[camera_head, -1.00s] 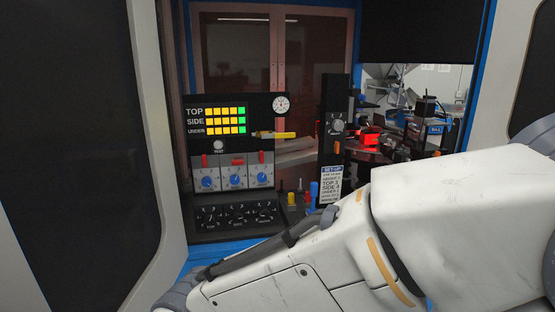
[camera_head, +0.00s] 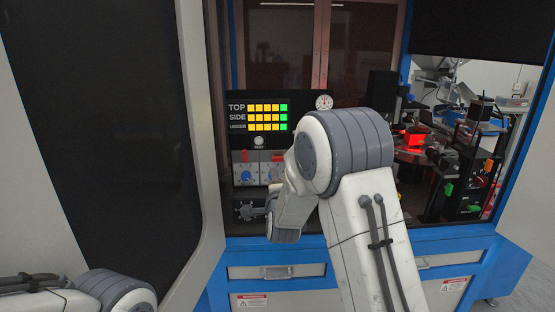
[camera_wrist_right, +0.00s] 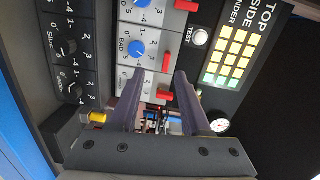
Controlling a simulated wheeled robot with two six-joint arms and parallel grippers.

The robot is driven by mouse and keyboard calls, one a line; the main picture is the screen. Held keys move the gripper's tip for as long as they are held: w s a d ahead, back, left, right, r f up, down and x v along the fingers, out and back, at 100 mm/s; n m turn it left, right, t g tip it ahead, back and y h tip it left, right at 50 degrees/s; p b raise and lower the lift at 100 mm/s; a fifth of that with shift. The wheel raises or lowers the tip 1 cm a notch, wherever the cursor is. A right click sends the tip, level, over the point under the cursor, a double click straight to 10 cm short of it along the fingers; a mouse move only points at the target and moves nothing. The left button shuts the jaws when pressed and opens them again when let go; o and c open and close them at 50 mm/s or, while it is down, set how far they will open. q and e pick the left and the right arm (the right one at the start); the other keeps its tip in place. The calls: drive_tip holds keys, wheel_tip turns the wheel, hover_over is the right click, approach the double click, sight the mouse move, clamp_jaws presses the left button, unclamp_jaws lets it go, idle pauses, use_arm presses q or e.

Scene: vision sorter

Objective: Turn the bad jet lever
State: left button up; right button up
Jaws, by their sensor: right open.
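The control panel has a row of modules with blue knobs and red levers. In the right wrist view, the module marked BAD has a blue knob (camera_wrist_right: 138,50) and a red lever (camera_wrist_right: 172,65) beside it. My right gripper (camera_wrist_right: 160,76) is open and empty, its two fingers pointing at the panel around the lower end of this row. I cannot tell whether they touch anything. In the head view, my right arm hides the gripper and the right part of the row; a left blue knob (camera_head: 246,176) stays visible. My left gripper is out of view.
A yellow-and-green light display (camera_head: 267,117) and a round gauge (camera_head: 324,102) sit above the modules. Black dials (camera_wrist_right: 70,47) run alongside the row. An open cabinet door (camera_head: 95,120) stands at left. Machinery with a red-lit part (camera_head: 413,139) stands at right.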

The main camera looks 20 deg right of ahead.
sight(278, 160)
drive_tip(key=shift+m+t+h, duration=0.3)
drive_tip(key=shift+m+h, duration=0.3)
drive_tip(key=shift+m, duration=0.1)
drive_tip(key=p+x, duration=0.1)
drive_tip(key=x, duration=0.2)
drive_tip(key=d+p+x, duration=0.1)
drive_tip(key=x, duration=0.3)
drive_tip(key=r+p+x, duration=0.1)
drive_tip(key=p+x, duration=0.1)
drive_tip(key=x, duration=0.1)
drive_tip(key=shift+s+d, duration=0.1)
drive_tip(key=shift+d, duration=0.35)
drive_tip(key=shift+w+d+f, duration=0.1)
drive_tip(key=shift+w+f, duration=0.05)
drive_tip(key=shift+w, duration=0.3)
clamp_jaws()
